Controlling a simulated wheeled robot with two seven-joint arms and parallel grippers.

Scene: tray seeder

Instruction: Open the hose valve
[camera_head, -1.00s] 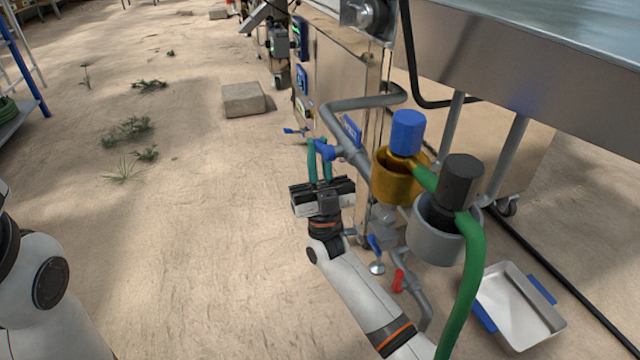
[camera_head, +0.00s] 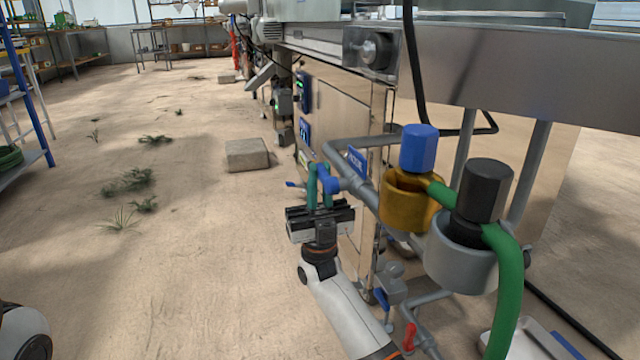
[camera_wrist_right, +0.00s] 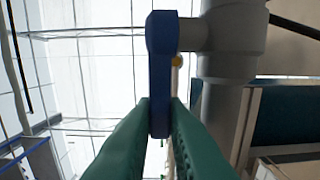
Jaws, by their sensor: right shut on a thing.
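My right gripper (camera_head: 321,186) has teal fingers and is shut on a blue lever handle (camera_head: 329,183) at the grey pipework in the head view. In the right wrist view the blue handle (camera_wrist_right: 160,75) hangs down from a grey stem, its lower end between the two teal fingertips (camera_wrist_right: 158,112). The stem joins a thick grey vertical pipe (camera_wrist_right: 222,100). A blue label plate (camera_head: 357,161) is just right of the handle. My left gripper is out of view.
A brass cup (camera_head: 400,212) with a blue cap and a grey cup (camera_head: 455,262) with a black cap and green hose stand right of my right arm. A red lever (camera_head: 409,337) and another blue lever (camera_head: 382,299) are lower. A block (camera_head: 247,155) lies on sandy ground, mostly open left.

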